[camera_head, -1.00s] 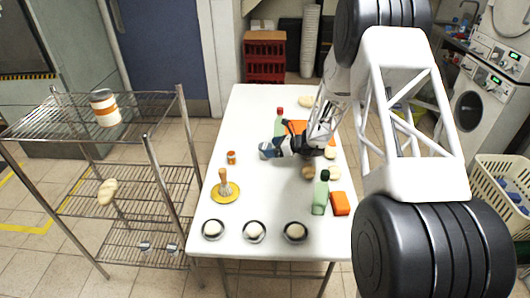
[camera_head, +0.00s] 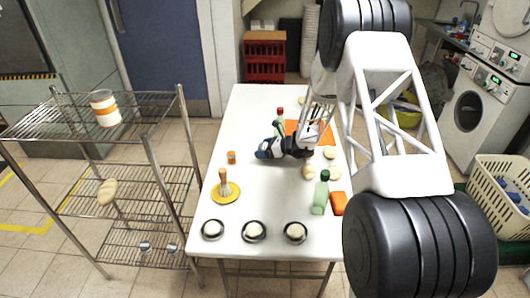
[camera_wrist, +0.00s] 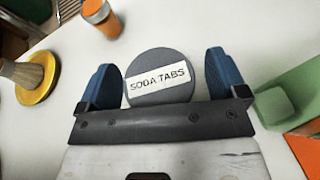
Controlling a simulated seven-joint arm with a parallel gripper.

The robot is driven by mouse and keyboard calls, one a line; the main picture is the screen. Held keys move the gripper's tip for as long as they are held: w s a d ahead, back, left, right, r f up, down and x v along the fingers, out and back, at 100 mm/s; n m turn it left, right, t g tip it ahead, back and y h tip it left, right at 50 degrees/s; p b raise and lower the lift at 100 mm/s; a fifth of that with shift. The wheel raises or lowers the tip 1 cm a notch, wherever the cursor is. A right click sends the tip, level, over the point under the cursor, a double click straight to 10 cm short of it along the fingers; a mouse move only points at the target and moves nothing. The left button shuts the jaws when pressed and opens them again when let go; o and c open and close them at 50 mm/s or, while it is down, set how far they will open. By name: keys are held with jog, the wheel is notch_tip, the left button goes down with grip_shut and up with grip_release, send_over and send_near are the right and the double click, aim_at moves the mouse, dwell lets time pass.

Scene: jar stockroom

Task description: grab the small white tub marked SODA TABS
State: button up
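The tub marked SODA TABS shows in the wrist view as a round grey lid (camera_wrist: 150,68) with a white label. Its side walls are hidden from this angle. My gripper (camera_wrist: 162,62) has its two blue fingers apart, one on each side of the lid. Slim gaps seem to show between the lid and the fingers, so I see no clear grip. In the head view my gripper (camera_head: 268,150) is low over the middle of the white table (camera_head: 262,190), and the tub cannot be made out there.
An orange jar (camera_head: 231,157) and a brush on a yellow plate (camera_head: 226,193) stand left of my gripper. A green bottle (camera_head: 320,192) and an orange block (camera_head: 338,204) stand to the right. Several small round dishes (camera_head: 254,231) line the front edge. A wire shelf (camera_head: 75,120) stands left.

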aim_at(264, 146)
jog(key=c, duration=1.1)
jog(key=shift+r, duration=5.05)
